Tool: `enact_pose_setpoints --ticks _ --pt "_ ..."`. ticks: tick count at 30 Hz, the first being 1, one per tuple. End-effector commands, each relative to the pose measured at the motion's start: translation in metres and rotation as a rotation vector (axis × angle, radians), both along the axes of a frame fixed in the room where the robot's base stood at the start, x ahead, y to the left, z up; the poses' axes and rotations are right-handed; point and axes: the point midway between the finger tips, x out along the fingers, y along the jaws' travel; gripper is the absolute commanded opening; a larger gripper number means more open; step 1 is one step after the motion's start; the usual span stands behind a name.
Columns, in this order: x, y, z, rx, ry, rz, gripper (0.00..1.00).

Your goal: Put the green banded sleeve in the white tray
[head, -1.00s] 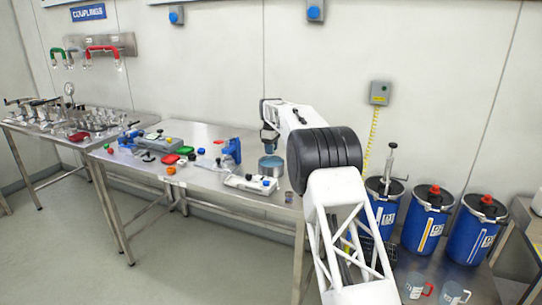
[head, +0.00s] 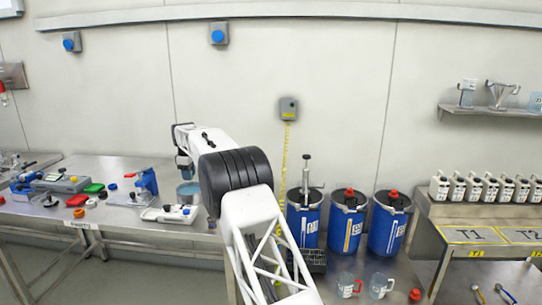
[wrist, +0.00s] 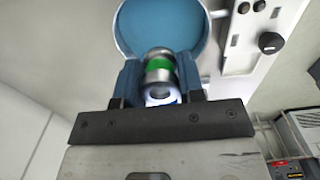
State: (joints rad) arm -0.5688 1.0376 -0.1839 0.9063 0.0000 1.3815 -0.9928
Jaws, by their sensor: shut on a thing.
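In the wrist view my gripper (wrist: 160,88) is shut on the green banded sleeve (wrist: 159,64), a short metal cylinder with a bright green band, held between the blue fingers. A round blue-interior dish (wrist: 160,22) lies beyond the sleeve. In the head view my gripper (head: 184,170) is over the bench beside that dish (head: 189,192), and the sleeve cannot be made out. A white tray-like piece (head: 168,215) with small knobbed items stands in front of the dish; it also shows in the wrist view (wrist: 236,57). I cannot tell whether it is the task's white tray.
A blue clamp (head: 147,182) and several small coloured parts stand left on the steel bench (head: 120,235). Blue drums (head: 348,222) and clear jugs (head: 380,285) are to the right. A rack of white bottles (head: 480,187) stands at far right.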

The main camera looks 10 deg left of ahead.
Motion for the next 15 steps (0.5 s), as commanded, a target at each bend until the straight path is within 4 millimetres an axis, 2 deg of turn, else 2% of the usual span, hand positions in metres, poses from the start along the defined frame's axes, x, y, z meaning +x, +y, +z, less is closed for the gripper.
enact_pose_setpoints --ticks 5,8,11,15 --pt "0.008 -0.024 0.0 0.0 0.0 -0.052 0.1" --pt "0.014 -0.048 -0.002 0.0 0.0 -0.106 0.1" --pt "0.022 -0.078 -0.004 -0.001 0.001 -0.177 0.1" --pt "0.032 -0.131 -0.007 0.0 0.0 -0.299 0.1"
